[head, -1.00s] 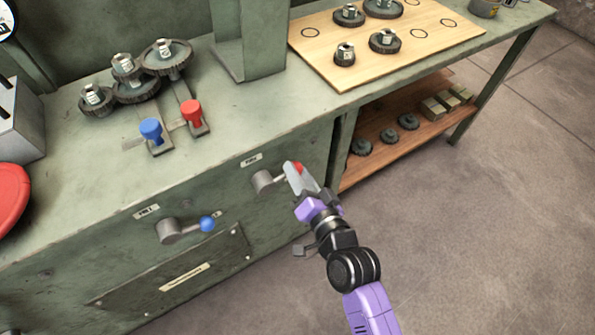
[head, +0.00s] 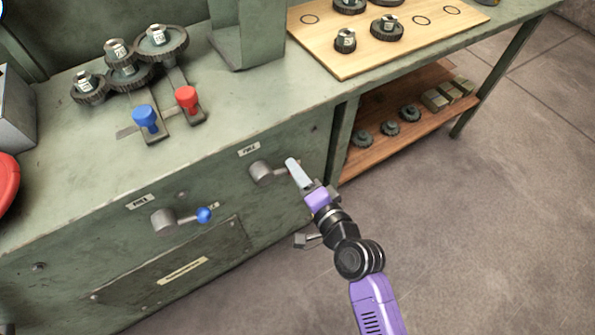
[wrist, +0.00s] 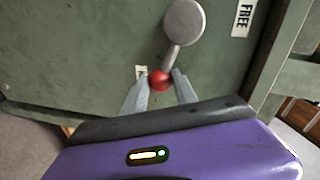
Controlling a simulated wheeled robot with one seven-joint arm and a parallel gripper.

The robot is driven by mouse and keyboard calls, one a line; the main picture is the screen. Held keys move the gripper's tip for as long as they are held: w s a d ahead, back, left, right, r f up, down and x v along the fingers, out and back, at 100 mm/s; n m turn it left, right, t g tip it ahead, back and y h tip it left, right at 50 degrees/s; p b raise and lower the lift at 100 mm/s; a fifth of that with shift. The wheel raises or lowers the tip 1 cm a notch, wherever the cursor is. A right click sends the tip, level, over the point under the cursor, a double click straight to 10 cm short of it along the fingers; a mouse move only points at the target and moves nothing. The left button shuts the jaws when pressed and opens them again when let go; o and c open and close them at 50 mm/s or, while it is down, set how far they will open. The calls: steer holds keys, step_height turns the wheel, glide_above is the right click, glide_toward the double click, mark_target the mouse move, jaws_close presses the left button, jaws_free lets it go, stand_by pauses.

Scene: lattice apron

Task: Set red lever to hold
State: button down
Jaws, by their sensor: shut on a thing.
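The red lever has a grey round hub (head: 262,172) on the front of the green cabinet; its hub (wrist: 184,22) and short arm show in the wrist view. Its red ball knob (wrist: 158,80) sits between the fingertips of my gripper (wrist: 160,88), which is shut on it. In the head view my gripper (head: 296,170) hides the knob. The arm points right from the hub in the head view. A FREE label (wrist: 242,18) is above the hub in the head view.
A blue-knobbed lever (head: 204,215) is lower left on the cabinet front (head: 120,255). Blue (head: 145,117) and red (head: 187,97) upright handles stand on the top beside gears (head: 125,60). A shelf (head: 385,150) and open floor are to the right.

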steer(key=shift+s+f, duration=0.1)
steer(key=shift+f, duration=0.1)
steer(key=c, duration=1)
jaws_free()
steer(key=shift+r, duration=0.1)
steer(key=v, duration=0.7)
steer(key=shift+s+d, duration=0.2)
steer(key=shift+s, duration=0.1)
